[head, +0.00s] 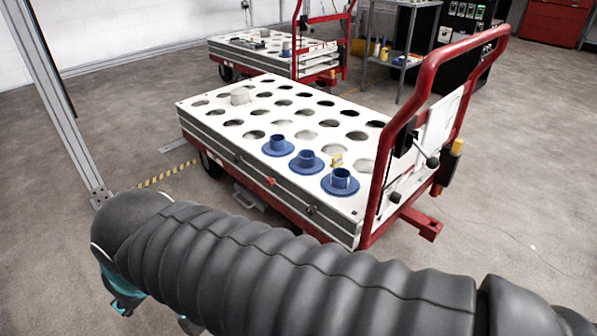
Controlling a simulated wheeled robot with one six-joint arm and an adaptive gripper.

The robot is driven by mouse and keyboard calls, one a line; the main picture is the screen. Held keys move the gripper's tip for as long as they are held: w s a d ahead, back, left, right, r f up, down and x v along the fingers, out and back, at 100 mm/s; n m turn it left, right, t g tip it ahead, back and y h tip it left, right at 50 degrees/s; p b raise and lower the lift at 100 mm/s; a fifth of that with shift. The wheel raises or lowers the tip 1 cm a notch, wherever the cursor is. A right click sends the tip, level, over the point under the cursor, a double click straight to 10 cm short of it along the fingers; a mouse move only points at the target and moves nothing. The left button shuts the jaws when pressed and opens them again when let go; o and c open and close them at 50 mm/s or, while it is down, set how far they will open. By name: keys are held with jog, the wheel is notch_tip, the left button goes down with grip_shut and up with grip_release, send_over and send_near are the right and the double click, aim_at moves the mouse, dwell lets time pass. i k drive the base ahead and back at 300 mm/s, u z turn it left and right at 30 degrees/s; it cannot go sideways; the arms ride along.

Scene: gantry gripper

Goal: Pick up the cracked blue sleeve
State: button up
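Three blue flanged sleeves stand in a row along the near edge of the white perforated cart top (222,113): a left sleeve (278,146), a middle sleeve (307,161) and a right sleeve (340,183). Each has a wide round flange and a short upright tube. I cannot make out a crack on any of them at this size. My gripper (123,302) shows only as a teal part at the lower left, below the end of my dark ribbed arm. It is apart from the sleeves and over the floor. Its fingers are mostly hidden.
A red handle frame (393,135) rises at the cart's right end. A second cart (262,55) and a grey shelf (402,62) stand behind. A metal post (55,95) is at left.

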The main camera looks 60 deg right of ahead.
aim_at(341, 182)
jog(key=i, duration=1.45)
jog(key=z, duration=3.05)
